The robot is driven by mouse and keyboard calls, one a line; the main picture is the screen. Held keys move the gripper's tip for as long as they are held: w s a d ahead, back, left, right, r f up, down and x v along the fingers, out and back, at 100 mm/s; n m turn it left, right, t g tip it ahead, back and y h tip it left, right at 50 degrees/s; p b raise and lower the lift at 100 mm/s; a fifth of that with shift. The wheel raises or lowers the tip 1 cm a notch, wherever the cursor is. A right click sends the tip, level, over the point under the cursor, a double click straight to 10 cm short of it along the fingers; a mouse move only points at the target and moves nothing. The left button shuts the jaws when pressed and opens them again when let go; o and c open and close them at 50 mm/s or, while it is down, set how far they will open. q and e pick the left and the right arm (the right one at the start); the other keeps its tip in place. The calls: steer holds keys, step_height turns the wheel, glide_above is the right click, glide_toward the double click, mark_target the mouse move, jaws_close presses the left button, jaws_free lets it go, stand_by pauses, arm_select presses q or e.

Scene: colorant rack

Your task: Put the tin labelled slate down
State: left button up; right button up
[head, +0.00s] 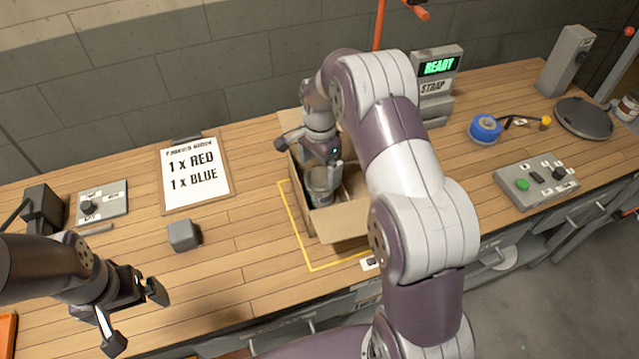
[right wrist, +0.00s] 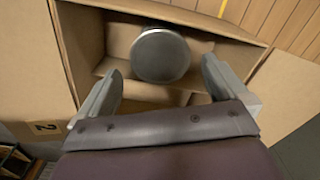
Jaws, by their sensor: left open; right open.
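A grey metal tin (head: 321,184) stands inside the open cardboard box (head: 345,218) on the workbench; its label cannot be read. In the right wrist view its round lid (right wrist: 160,55) shows in one compartment of the box (right wrist: 90,22). My right gripper (head: 316,160) is over the box, its fingers (right wrist: 163,85) open on either side of the tin and apart from it. My left gripper (head: 135,318) is open and empty above the bench's front left. My right arm hides part of the box.
A yellow outline (head: 310,266) surrounds the box. A clipboard (head: 194,173) reads 1 x red, 1 x blue. A grey block (head: 184,235) sits left of the box. A strap machine (head: 436,85) showing READY, blue tape (head: 485,128) and a button panel (head: 537,181) are right. Bench left of the outline is mostly clear.

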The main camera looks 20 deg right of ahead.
step_height(320, 180, up, 4)
steer(key=shift+s+r, duration=0.1)
steer(key=shift+r, duration=0.1)
steer(key=s+a+n, duration=0.2)
steer(key=s+n, duration=0.2)
steer(key=s, duration=0.2)
steer(key=s+a+r+n+t, duration=0.1)
steer(key=s+a+n, duration=0.1)
steer(key=s+n, duration=0.3)
steer(key=s+a+r+n, duration=0.1)
steer(key=s+a+n, duration=0.1)
steer(key=s+n, duration=0.3)
steer(key=shift+s, duration=2.05)
steer(key=shift+s+f+n, duration=0.15)
steer(key=shift+f+n, duration=0.05)
steer(key=shift+n, duration=0.3)
steer(key=shift+s, duration=0.15)
